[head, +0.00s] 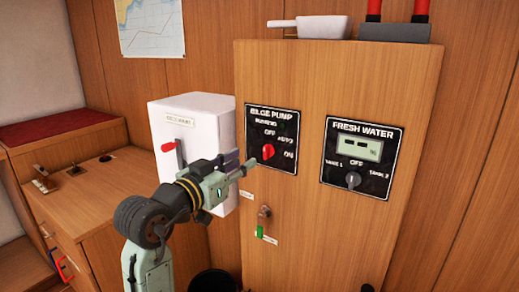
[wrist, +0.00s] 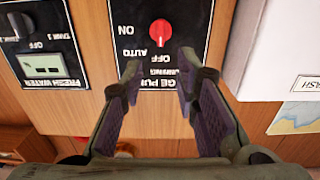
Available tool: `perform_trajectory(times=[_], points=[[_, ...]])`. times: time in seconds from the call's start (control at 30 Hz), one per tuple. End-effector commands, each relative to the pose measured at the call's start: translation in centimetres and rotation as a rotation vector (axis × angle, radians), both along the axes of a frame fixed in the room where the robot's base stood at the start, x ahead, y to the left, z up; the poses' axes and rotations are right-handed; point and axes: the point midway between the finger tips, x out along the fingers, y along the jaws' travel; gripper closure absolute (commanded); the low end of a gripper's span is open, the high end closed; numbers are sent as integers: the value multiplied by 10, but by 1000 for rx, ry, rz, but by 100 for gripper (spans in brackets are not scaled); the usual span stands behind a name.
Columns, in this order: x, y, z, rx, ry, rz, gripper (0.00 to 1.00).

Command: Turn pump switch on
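The bilge pump panel (head: 272,138) is a black plate on the wooden cabinet, with OFF, AUTO and ON labels. Its red knob (head: 268,151) also shows in the wrist view (wrist: 160,30), where the picture is upside down. A pale mark on the knob seems to point toward OFF. My gripper (head: 243,165) is just left of and below the knob in the head view. In the wrist view my gripper (wrist: 160,65) is open and empty, its fingertips apart in front of the panel, with the knob beyond the gap between them. I see no contact with the knob.
A fresh water panel (head: 361,157) with a grey knob (head: 353,179) is to the right. A key-like fitting with a green tag (head: 260,232) hangs below the pump panel.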

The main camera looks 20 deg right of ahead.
Motion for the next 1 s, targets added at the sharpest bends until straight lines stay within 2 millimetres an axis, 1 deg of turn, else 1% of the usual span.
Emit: perform_trajectory(times=[0.03,0.3,0.5,0.63,0.9,1.0], points=[[5,-8,2,1,3,-3,72],[37,-48,3,0,2,0,72],[53,-67,2,-1,-1,3,72],[58,-73,1,-2,-1,4,72],[59,-73,1,-2,-2,5,72],[59,-73,1,-2,-3,5,78]])
